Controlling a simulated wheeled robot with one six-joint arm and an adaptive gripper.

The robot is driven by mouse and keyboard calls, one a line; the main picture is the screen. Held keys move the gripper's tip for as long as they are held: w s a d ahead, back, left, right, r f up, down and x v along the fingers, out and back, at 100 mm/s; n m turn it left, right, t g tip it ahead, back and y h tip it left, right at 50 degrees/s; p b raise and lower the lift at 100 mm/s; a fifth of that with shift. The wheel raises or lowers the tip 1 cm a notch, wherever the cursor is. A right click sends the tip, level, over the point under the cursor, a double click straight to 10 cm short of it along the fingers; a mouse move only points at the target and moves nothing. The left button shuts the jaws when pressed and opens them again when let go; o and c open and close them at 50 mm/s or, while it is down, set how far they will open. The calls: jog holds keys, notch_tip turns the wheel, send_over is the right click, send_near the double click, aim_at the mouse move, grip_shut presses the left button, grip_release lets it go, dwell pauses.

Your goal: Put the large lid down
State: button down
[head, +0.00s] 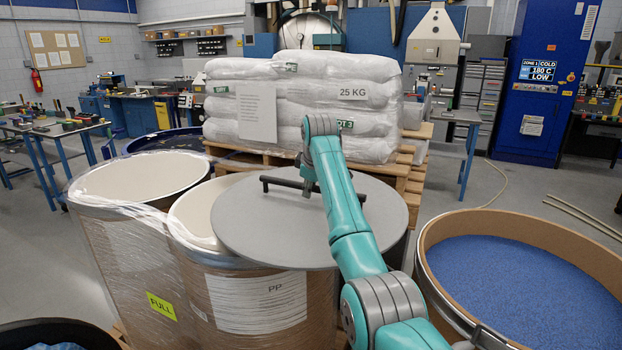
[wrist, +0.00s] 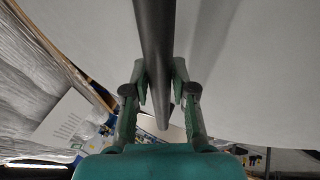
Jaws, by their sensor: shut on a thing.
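The large lid (head: 250,225) is a round grey disc with a dark bar handle (head: 275,181). In the head view it lies over the right part of the PP drum (head: 260,300), whose cream interior (head: 195,208) shows at the left. I cannot tell whether the lid touches the rim. My gripper (wrist: 163,92) is shut on the handle (wrist: 154,40) in the wrist view, a finger on each side of it. The lid's grey face (wrist: 245,70) fills much of that view.
A wrapped drum (head: 140,255) with a FULL label stands left. An open drum (head: 445,290) of blue pellets (head: 530,280) stands right. A pallet (head: 240,157) of white sacks (head: 300,95) stands close behind the lid. A dark rim (head: 45,328) shows at bottom left.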

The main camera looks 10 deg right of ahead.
aim_at(310, 201)
jog(key=shift+d+f, duration=0.1)
jog(key=shift+f, duration=2)
jog(key=shift+f, duration=0.1)
jog(key=c, duration=1)
grip_release()
jog(key=shift+f, duration=0.2)
jog(key=shift+o, duration=0.2)
jog(key=shift+r, duration=0.15)
jog(key=v, duration=1)
jog(key=shift+s+r, duration=0.25)
jog(key=shift+r, duration=0.05)
jog(key=shift+s+r, duration=0.35)
jog(key=shift+r, duration=0.25)
